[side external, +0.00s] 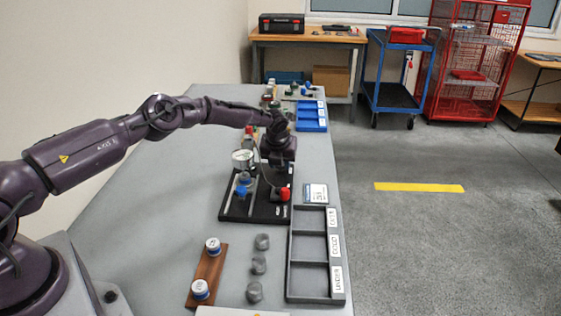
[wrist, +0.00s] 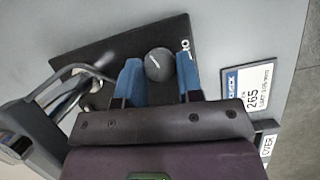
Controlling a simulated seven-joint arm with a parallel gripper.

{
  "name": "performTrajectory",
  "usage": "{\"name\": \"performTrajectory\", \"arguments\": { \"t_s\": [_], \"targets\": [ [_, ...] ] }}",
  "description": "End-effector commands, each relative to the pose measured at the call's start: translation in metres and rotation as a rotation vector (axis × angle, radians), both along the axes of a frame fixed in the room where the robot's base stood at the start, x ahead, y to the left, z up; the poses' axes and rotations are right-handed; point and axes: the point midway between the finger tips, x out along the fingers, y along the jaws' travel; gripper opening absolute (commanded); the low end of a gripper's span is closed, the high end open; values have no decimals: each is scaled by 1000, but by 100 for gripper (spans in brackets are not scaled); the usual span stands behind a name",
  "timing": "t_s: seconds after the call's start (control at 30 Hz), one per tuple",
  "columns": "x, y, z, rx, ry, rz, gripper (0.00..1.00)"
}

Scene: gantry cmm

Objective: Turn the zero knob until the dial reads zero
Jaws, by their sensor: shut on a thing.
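A dark round knob (wrist: 159,64) sits on the black base plate (wrist: 120,45), next to white lettering, in the wrist view. My gripper (wrist: 158,75) has its two blue fingers on either side of it and is shut on it. In the side external view my gripper (side external: 278,170) points down over the right part of the black base (side external: 236,212). The white dial (side external: 242,157) stands at the back left of that base, beside my gripper. Its reading is too small to make out.
A grey tray (side external: 291,262) with three labelled compartments lies in front of the base. A label card (side external: 316,193) is behind it. A blue tray (side external: 312,116) lies farther back.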

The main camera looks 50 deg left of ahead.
Motion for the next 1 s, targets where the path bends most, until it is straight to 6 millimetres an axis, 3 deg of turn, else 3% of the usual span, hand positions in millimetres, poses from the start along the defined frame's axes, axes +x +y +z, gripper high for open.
{"name": "performTrajectory", "arguments": {
  "t_s": [0.53,1.0],
  "targets": [
    [-1,3,1,-1,-1,-351,10],
    [-1,4,1,1,-1,-440,10]
  ]
}}
